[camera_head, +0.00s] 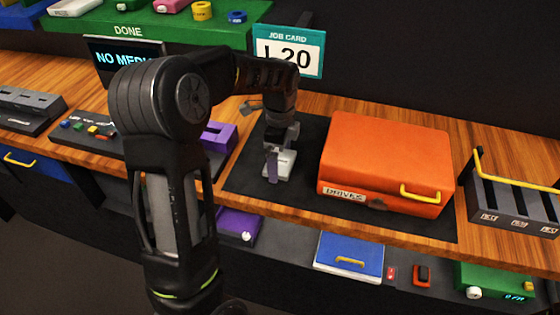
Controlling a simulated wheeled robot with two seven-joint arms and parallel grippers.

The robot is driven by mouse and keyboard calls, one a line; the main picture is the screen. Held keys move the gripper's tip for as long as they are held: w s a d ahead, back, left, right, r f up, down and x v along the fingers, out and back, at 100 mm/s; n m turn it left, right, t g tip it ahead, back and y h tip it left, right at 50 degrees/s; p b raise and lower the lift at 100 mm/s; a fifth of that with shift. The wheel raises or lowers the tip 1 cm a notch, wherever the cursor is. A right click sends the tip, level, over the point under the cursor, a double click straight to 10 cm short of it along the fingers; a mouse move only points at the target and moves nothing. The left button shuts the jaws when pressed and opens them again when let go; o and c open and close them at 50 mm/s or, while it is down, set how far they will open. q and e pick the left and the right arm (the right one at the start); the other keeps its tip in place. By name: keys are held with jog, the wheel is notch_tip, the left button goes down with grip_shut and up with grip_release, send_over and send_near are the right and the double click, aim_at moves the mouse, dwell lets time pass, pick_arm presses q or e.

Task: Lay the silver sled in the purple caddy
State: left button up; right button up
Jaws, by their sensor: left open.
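A small silver-white piece, which looks like the silver sled (286,168), lies on the dark mat left of the orange case. A narrow purple-grey strip shows at its left side; I cannot tell whether it belongs to the sled. My left gripper (281,152) points down right over the sled, open. I cannot tell whether its fingers touch the sled. The purple caddy (221,135) stands on the wooden bench left of the mat, partly hidden behind my left arm. My right gripper is not in view.
An orange case (385,160) marked DRIVES stands on the dark mat (246,172), close to the right of the gripper. A slotted grey rack (508,200) with a yellow handle is at far right. A job card (289,50) and a dark screen (108,58) stand behind.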

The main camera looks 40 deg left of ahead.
aim_at(280, 161)
pick_arm(q)
jog(key=shift+c, duration=0.4)
jog(key=c, duration=1.4)
jog(key=shift+o, duration=0.2)
notch_tip(280, 161, up, 10)
jog(key=b, duration=0.1)
dwell(0.6)
